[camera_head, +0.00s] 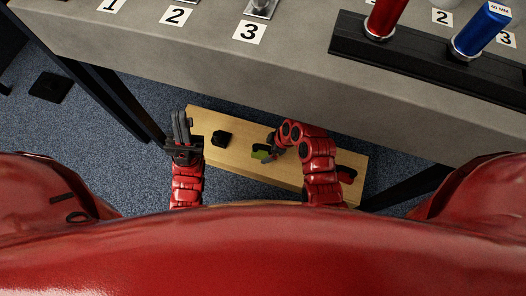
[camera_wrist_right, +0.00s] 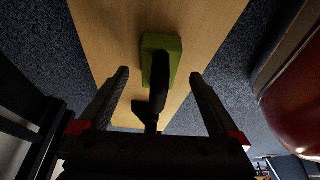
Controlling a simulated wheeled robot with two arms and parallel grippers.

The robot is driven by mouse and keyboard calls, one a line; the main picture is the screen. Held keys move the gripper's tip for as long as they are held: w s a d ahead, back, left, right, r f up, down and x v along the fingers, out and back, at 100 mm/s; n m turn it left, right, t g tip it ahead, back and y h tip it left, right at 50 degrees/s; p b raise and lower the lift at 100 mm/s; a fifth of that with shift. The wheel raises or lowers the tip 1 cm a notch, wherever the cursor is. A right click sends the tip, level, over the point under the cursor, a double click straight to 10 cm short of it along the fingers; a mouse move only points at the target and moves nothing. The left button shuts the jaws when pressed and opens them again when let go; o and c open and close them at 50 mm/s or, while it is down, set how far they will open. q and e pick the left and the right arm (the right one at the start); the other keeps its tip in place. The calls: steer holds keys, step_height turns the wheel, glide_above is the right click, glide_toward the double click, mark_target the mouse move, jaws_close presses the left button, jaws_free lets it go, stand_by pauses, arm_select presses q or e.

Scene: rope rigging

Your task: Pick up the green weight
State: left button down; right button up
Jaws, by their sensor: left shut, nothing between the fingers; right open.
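The green weight (camera_head: 261,152) lies on a low wooden bench (camera_head: 240,153) below the grey table. In the right wrist view it shows as a green block (camera_wrist_right: 172,44) with a dark upright handle (camera_wrist_right: 159,80). My right gripper (camera_wrist_right: 159,76) is open, with one finger on each side of the handle in that view. I cannot tell whether the fingers touch it. In the head view, my right arm's red links partly hide the weight. My left gripper (camera_head: 181,128) is shut and empty at the bench's left end.
A black weight (camera_head: 221,138) stands on the bench between my grippers. A red and black object (camera_head: 346,174) sits at the bench's right end. The grey table (camera_head: 290,75) overhangs behind, with numbered labels and a black rack (camera_head: 405,55) holding red and blue cylinders.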

steer(key=b+x, duration=0.1)
steer(key=x, duration=0.2)
steer(key=shift+a+f, duration=0.15)
steer(key=shift+f, duration=0.2)
steer(key=shift+r, duration=0.1)
jaws_close()
